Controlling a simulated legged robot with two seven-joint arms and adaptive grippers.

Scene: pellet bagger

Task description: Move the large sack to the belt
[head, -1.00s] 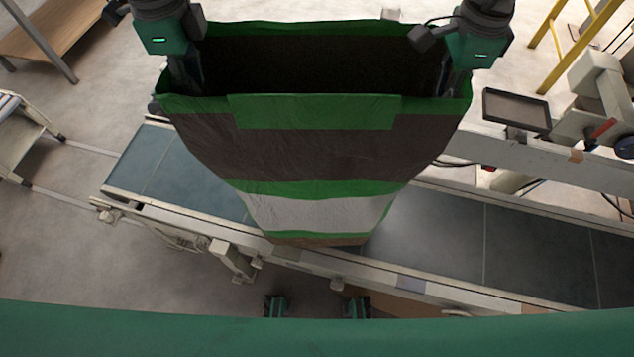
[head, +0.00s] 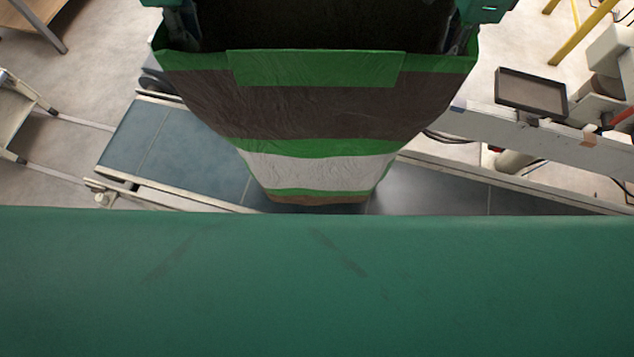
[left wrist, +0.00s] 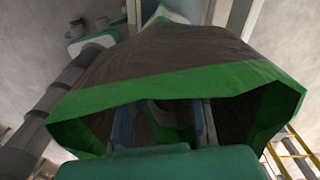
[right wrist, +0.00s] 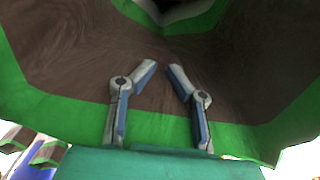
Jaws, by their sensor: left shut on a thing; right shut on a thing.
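The large sack (head: 310,110) is brown with green and white bands and hangs upright, its dark mouth open at the top. My left gripper (head: 188,30) is shut on the sack at its upper left rim, and my right gripper (head: 462,32) is shut on it at its upper right rim. The sack also fills the left wrist view (left wrist: 190,55) and the right wrist view (right wrist: 70,50). The belt (head: 165,140) is dark blue-grey and runs under and behind the sack to both sides. The sack's base is over the belt; I cannot tell whether it touches.
A small dark tray (head: 530,92) on a machine stands at the right, beyond the belt. A pale rail (head: 545,130) runs along the belt's far side. A yellow frame (head: 580,35) is at the far right. Bare floor (head: 100,60) shows at the left.

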